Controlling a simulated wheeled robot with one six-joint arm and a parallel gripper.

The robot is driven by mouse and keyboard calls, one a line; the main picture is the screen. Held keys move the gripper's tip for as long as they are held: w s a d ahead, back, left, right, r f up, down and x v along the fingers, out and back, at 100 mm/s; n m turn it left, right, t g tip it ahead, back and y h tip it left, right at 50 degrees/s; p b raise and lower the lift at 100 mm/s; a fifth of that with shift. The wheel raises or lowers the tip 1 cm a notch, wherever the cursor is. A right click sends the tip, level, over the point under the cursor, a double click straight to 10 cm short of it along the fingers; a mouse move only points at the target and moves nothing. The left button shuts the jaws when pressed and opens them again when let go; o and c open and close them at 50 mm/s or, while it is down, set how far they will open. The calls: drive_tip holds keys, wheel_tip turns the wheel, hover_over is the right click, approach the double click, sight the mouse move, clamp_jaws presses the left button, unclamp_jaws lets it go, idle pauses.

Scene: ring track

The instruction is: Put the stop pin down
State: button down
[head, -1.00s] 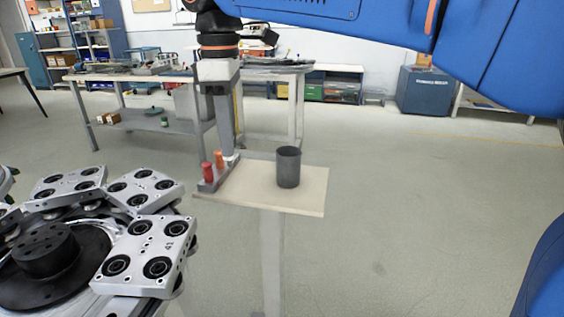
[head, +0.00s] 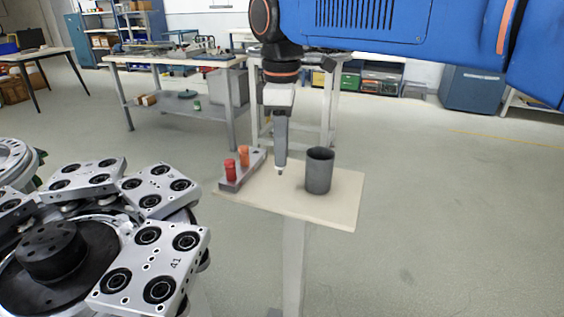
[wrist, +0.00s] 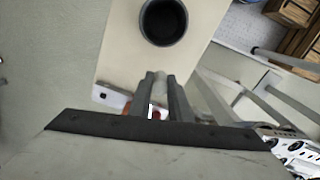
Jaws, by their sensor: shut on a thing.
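My gripper (head: 281,163) hangs pointing down over the small cream table (head: 335,211), between the pin rack and the dark cup. It also shows in the wrist view (wrist: 161,92). It is shut on a small pale pin, taken to be the stop pin (head: 280,173), mostly hidden by the fingers; its light end shows between the fingertips in the wrist view (wrist: 160,79). I cannot tell whether its tip touches the tabletop. The grey pin rack (head: 232,184) stands at the table's left edge, holding a red pin (head: 230,170) and an orange pin (head: 244,155).
The dark open cup (head: 319,172) stands upright right of my gripper; the wrist view shows it beyond the fingertips (wrist: 163,20). The ring track with metal carriages (head: 150,268) lies at the left front. Bare tabletop lies in front of the cup.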

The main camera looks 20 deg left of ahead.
drive_tip(key=shift+f, duration=1.7)
drive_tip(key=c, duration=1.6)
unclamp_jaws()
drive_tip(key=shift+f, duration=0.1)
drive_tip(key=shift+c, duration=0.2)
wheel_tip(320, 180, up, 12)
drive_tip(key=shift+r, duration=0.15)
